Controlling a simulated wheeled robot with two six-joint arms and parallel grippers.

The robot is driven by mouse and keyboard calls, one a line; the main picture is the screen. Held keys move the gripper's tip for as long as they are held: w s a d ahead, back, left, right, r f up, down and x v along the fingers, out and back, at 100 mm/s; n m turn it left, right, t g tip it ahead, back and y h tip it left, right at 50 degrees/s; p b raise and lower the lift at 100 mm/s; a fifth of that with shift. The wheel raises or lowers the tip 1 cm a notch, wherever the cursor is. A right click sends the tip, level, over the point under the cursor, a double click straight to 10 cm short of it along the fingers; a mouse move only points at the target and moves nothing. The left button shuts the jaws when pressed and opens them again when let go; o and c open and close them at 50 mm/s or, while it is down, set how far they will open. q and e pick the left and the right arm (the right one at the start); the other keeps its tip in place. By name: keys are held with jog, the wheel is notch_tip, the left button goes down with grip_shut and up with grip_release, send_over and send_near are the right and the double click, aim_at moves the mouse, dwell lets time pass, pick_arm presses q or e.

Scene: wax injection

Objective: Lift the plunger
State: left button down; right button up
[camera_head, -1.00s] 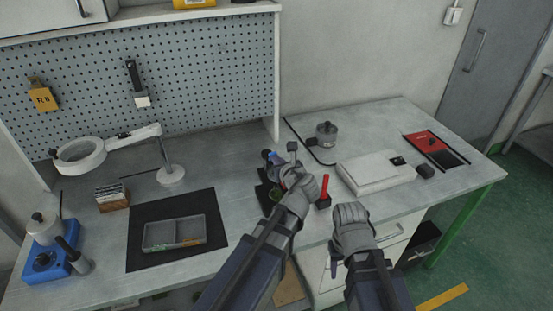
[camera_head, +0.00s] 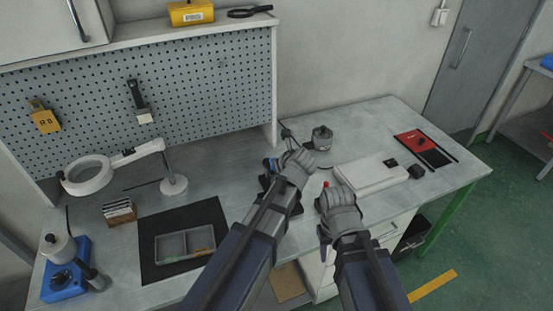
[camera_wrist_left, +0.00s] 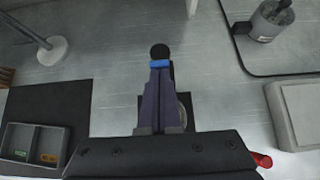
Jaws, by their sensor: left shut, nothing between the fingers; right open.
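A small device on a dark base (camera_head: 268,180) stands at the bench's front edge, mostly hidden by my left gripper. In the left wrist view a black knob with a blue collar (camera_wrist_left: 160,58) shows just ahead of dark tapered parts; I cannot tell whether it is the plunger. My left gripper (camera_head: 294,152) is shut and empty, over the device's right side. My right gripper (camera_head: 332,194) is open, low at the front edge, beside a red handle (camera_head: 326,184) whose tip alone shows. The red tip (camera_wrist_left: 262,160) also shows in the left wrist view. Contact cannot be told.
A metal pot (camera_head: 322,138) and a pale flat box (camera_head: 368,177) stand to the right. A black mat (camera_head: 215,215) with a grey divided tray (camera_head: 159,253), a magnifier lamp (camera_head: 88,176) and a blue-based device (camera_head: 66,285) are left. Bench between pot and pegboard is clear.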

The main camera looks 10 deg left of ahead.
pick_arm(q)
jog(key=w+r+g+h+p, duration=0.1)
jog(key=p, duration=0.1)
jog(key=w+a+g+p, duration=0.1)
jog(key=g+p, duration=0.1)
jog(key=p, duration=0.1)
jog(key=shift+w+a+r+h, duration=0.15)
jog(key=shift+w+r+h, duration=0.05)
jog(key=shift+r+h, duration=0.2)
jog(key=shift+w+a+g+h+p, duration=0.3)
jog(key=shift+w+g+h+p, duration=0.2)
jog(key=shift+g+p, duration=0.2)
jog(key=shift+w+a+f+g+h, duration=0.25)
jog(key=shift+w+g+h, duration=0.05)
jog(key=shift+g, duration=0.2)
jog(key=shift+s+f, duration=0.1)
jog(key=shift+s, duration=0.1)
jog(key=shift+r+p, duration=0.9)
jog(key=shift+p, duration=0.1)
